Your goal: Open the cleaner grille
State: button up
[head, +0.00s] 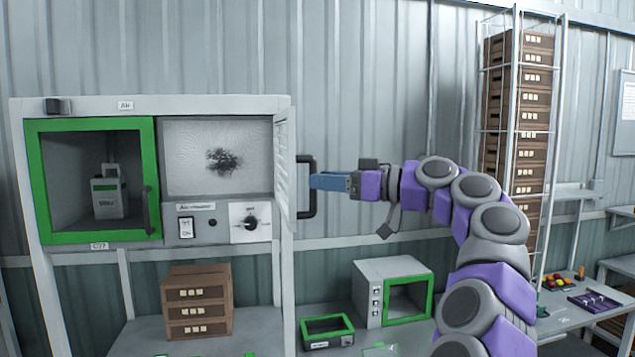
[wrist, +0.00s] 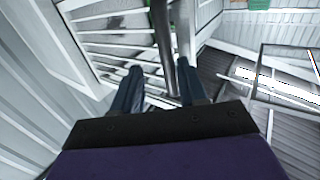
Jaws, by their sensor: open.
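The cleaner grille (head: 283,168) is a white slatted panel at the right side of the air cleaner. It stands swung out, seen nearly edge-on, and the filter (head: 180,150) with a dark dirt patch is exposed. The grille's dark handle (head: 301,214) sticks out to the right. My gripper (head: 313,181) reaches in from the right with its blue fingertips at the handle. In the wrist view, the open fingers (wrist: 158,86) have the dark handle bar (wrist: 163,45) running between them, with the grille's slats (wrist: 115,42) beyond. I cannot tell whether either finger touches the bar.
A green-framed door (head: 92,124) is shut on the cabinet's left side. Below the filter are a switch (head: 186,227) and a dial (head: 250,223). Brown crates (head: 197,302) and a small green-framed box (head: 390,285) stand on the bench below. A tall crate rack (head: 517,120) stands at right.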

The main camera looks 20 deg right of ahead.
jog(key=p+v, duration=0.2)
jog(key=v, duration=1.2)
jog(key=shift+s, duration=0.25)
jog(key=shift+a, duration=0.2)
